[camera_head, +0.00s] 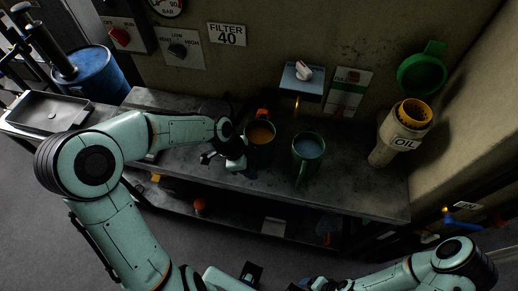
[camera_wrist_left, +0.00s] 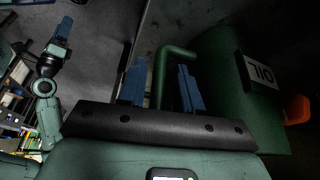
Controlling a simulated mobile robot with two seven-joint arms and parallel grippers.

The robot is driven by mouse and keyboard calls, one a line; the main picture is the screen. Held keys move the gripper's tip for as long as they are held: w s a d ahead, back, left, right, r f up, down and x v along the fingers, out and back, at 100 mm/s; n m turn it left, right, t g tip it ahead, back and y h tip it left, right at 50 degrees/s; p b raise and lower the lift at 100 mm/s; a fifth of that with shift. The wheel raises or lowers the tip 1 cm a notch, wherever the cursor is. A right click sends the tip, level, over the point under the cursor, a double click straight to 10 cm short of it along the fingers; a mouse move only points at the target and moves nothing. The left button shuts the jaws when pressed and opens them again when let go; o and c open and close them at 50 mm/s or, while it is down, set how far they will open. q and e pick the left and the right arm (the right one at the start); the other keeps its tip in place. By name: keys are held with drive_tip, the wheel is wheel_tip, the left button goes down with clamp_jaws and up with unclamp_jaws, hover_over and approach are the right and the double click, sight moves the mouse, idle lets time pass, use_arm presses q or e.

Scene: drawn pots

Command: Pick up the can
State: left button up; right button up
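The can is green with an orange spout and stands on the dark bench in the head view (camera_head: 261,135). The left wrist view shows its green side (camera_wrist_left: 225,75), an OIL label and a tube handle (camera_wrist_left: 161,75). My left gripper (camera_head: 236,160) is at the can's near left side in the head view. Its blue fingers (camera_wrist_left: 163,90) are apart in the wrist view, with the handle between them and a gap beside the left finger. My right gripper (camera_head: 320,284) is small at the bottom edge, away from the bench; its fingers are unclear.
A green mug-like vessel (camera_head: 307,148) with a handle stands close right of the can. A beige OIL container (camera_head: 388,146) stands further right. A metal tray (camera_head: 45,111) and a blue drum (camera_head: 98,75) are at the left. A wall behind carries knobs and a green funnel (camera_head: 420,70).

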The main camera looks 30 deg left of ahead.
use_arm(q)
clamp_jaws()
idle(1.2)
